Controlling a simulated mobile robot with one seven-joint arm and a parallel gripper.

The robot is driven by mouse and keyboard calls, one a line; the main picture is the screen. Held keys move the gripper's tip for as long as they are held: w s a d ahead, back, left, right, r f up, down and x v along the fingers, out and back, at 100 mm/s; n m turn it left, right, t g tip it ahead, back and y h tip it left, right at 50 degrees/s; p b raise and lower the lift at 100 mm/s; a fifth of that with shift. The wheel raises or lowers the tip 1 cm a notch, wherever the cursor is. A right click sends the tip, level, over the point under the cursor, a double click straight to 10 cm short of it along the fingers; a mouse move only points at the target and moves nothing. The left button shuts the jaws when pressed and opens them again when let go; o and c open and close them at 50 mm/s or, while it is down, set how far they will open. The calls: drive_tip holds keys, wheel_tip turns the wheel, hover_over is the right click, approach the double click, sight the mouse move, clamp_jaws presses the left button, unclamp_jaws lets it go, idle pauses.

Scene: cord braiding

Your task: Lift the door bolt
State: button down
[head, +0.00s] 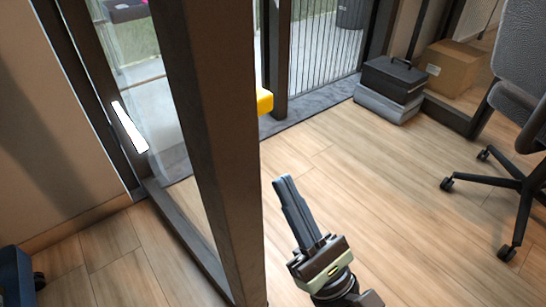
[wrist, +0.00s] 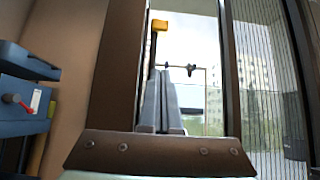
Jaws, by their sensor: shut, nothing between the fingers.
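A yellow block (head: 265,101) sticks out from behind the dark door post (head: 215,130) in the head view; most of it is hidden. In the wrist view the yellow block (wrist: 159,26) tops a thin dark upright bar beyond my fingers. It looks like the grip of the door bolt, though the rest of the bolt is not clear. My gripper (head: 283,182) is shut and empty, below and a little right of the yellow block in the head view, apart from it. In the wrist view its fingers (wrist: 161,78) point up towards the block, with a gap between.
A glass panel with a white strip (head: 130,127) stands left of the post. A black case (head: 393,77) on a grey box and a cardboard box (head: 455,66) stand at the back right. An office chair (head: 515,135) is at right. The middle floor is clear.

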drive_tip(key=shift+v, duration=2.3)
drive_tip(key=shift+d, duration=0.1)
